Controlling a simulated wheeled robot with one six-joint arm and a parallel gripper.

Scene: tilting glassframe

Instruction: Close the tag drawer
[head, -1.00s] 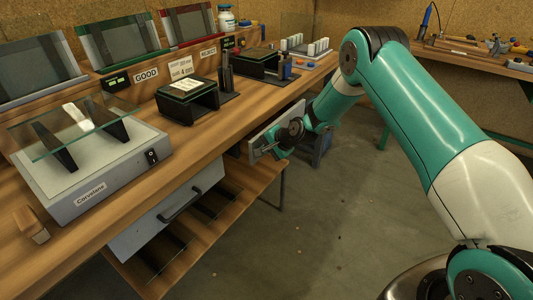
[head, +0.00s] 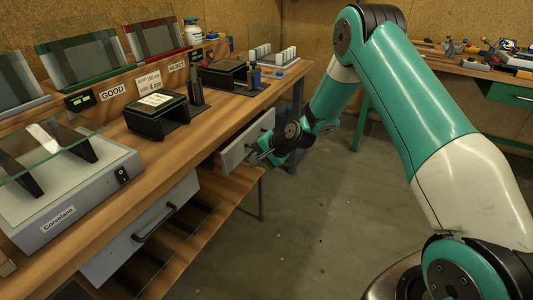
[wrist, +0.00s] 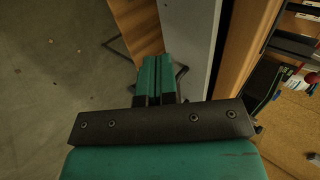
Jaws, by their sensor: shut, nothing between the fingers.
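A grey-fronted drawer (head: 235,152) stands out from under the far part of the wooden bench; I take it for the tag drawer, though no label on it is readable. Its pale front also shows in the wrist view (wrist: 188,35), just right of my fingers. My gripper (head: 256,156) is at this front, with its green fingers (wrist: 157,62) shut and empty. A thin dark bar, perhaps the handle, shows beside the fingers in the wrist view (wrist: 181,76). I cannot tell whether the fingers touch the drawer or the bar.
A nearer grey drawer (head: 125,245) with a dark handle (head: 155,225) is under the bench (head: 180,150). The bench top holds a labelled light box (head: 75,205), black stands and glass frames. Open concrete floor (head: 320,220) lies right of the bench. Another workbench (head: 480,75) is at the back right.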

